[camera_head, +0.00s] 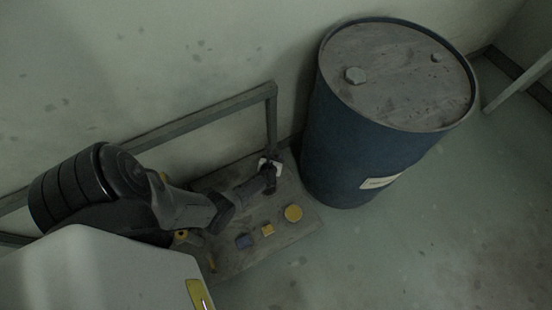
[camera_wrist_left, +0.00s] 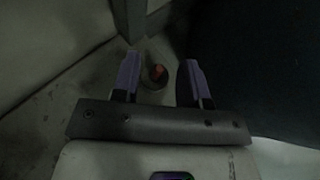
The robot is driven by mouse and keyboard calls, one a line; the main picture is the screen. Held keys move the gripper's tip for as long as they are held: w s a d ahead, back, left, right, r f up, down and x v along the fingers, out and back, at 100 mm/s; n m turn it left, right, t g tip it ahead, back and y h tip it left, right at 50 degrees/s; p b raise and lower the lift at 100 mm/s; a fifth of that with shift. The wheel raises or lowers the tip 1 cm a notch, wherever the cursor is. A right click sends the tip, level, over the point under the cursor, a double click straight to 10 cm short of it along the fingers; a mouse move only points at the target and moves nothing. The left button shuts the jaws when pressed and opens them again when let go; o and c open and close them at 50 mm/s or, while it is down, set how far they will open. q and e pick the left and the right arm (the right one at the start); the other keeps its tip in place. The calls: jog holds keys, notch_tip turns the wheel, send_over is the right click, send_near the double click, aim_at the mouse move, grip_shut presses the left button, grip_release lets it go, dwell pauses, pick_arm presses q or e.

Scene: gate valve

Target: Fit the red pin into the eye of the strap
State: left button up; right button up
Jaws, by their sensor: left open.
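My left gripper (camera_head: 269,172) reaches down over the far right part of a low grey board. In the left wrist view its two purple-sided fingers (camera_wrist_left: 161,60) are apart, with nothing held between them. A small red pin (camera_wrist_left: 158,70) shows between and beyond the fingertips, in or on a dark round piece (camera_wrist_left: 153,82). It is too dark to tell whether it touches that piece or what the piece is. I cannot make out the red pin or the strap in the head view. My right gripper is not in view.
A blue drum (camera_head: 345,150) stands close right of the gripper. A grey metal frame (camera_head: 200,115) runs along the wall. Floor at right is clear.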

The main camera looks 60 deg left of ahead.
pick_arm(q)
jog(key=shift+f, duration=0.1)
jog(key=shift+s, duration=0.1)
jog(key=shift+c, duration=0.6)
grip_shut()
